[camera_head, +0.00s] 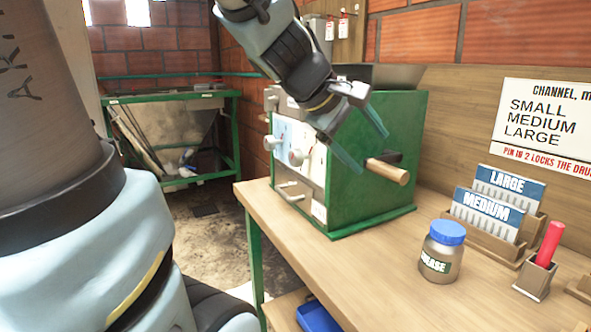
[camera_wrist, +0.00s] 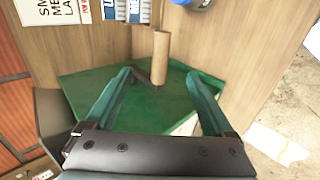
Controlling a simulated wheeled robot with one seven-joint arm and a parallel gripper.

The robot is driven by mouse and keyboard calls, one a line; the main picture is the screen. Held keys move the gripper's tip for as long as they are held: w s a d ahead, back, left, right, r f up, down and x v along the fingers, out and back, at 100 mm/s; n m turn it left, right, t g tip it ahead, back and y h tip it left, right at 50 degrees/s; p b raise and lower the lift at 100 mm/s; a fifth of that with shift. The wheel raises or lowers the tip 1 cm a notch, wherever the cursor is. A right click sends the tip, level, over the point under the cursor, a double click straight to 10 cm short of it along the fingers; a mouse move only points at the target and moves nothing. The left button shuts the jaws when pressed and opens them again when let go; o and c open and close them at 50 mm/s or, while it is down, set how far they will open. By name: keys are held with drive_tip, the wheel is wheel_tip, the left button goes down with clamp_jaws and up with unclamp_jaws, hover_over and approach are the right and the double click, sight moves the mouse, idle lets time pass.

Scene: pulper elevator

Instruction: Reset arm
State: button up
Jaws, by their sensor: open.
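My gripper (camera_head: 362,142) is in front of the green pulper machine (camera_head: 375,190) on the wooden bench, at the upper middle of the head view. Its two green fingers are spread apart with nothing between them. In the wrist view my gripper (camera_wrist: 160,95) shows both fingers over the machine's green side (camera_wrist: 150,112). The wooden crank handle (camera_head: 388,171) sticks out of the machine's right side. The handle also shows in the wrist view (camera_wrist: 160,55), beyond the gap between the fingertips. I cannot tell the exact distance between fingers and machine.
On the bench (camera_head: 345,275) stand a blue-lidded grease jar (camera_head: 442,252), LARGE and MEDIUM card holders (camera_head: 490,215) and a red marker in a small holder (camera_head: 548,248). A green-framed tank (camera_head: 170,130) stands at the back left. Bare floor (camera_head: 210,225) lies between.

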drive_tip(key=shift+s+a+r, duration=0.1)
drive_tip(key=shift+a, duration=0.05)
drive_tip(key=a+f+m+g+y+p, duration=0.2)
drive_tip(key=a+f+m+y, duration=0.5)
drive_tip(key=a+f, duration=1)
drive_tip(key=shift+s+a+f+g+y, duration=0.25)
drive_tip(key=shift+s+a+g+y, duration=0.25)
drive_tip(key=shift+a, duration=0.3)
